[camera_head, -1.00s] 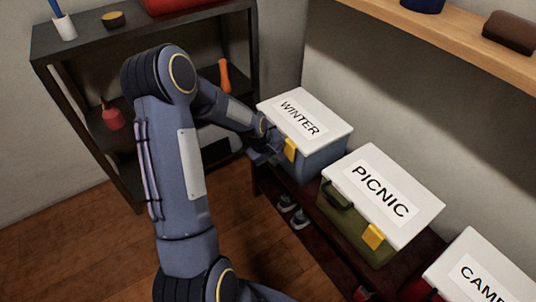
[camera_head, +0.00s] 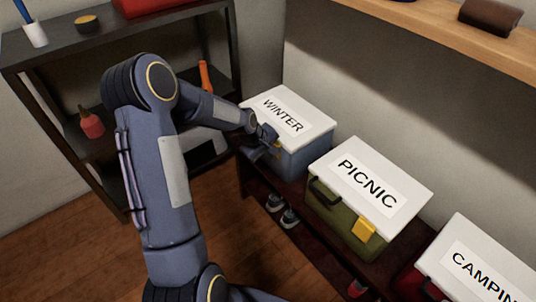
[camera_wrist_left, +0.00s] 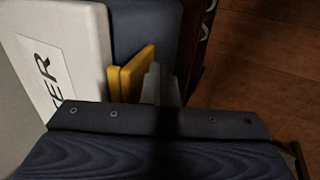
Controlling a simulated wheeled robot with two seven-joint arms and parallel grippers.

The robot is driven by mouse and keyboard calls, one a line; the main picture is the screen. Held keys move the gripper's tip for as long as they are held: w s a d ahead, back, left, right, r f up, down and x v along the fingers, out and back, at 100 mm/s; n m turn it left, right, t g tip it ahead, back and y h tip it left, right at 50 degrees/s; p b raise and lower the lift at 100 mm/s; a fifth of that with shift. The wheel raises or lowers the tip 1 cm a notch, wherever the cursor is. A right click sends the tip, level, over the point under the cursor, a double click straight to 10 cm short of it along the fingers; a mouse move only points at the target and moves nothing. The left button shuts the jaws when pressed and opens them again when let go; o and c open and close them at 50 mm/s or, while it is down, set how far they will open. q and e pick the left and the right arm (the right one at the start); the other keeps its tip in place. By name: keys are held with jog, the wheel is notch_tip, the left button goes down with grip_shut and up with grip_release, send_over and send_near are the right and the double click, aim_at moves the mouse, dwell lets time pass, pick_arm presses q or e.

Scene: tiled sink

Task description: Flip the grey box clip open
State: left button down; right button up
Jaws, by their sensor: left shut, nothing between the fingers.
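The grey-blue box (camera_head: 304,162) has a white lid marked WINTER (camera_head: 312,118). Its yellow clip (camera_head: 278,146) is mostly hidden by my left gripper (camera_head: 268,140) in the head view. In the left wrist view the yellow clip (camera_wrist_left: 138,72) shows as two yellow faces at the front of the box (camera_wrist_left: 145,28), and one slants outward. My left gripper (camera_wrist_left: 164,84) is shut and empty, right beside the clip's outer side. I cannot tell if they touch. My right gripper is not in view.
A green box marked PICNIC (camera_head: 335,210) and a red box marked CAMPING (camera_head: 425,282) stand to the right on the low dark rack. Shoes (camera_head: 275,203) sit below. A dark shelf (camera_head: 60,55) stands at the left, and a wooden shelf (camera_head: 420,25) hangs above.

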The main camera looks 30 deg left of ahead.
pick_arm(q)
jog(key=shift+r, duration=0.2)
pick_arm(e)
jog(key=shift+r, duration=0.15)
pick_arm(q)
jog(key=shift+r+p, duration=0.55)
jog(key=shift+r, duration=0.2)
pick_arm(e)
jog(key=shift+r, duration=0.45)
pick_arm(q)
jog(key=shift+f, duration=0.1)
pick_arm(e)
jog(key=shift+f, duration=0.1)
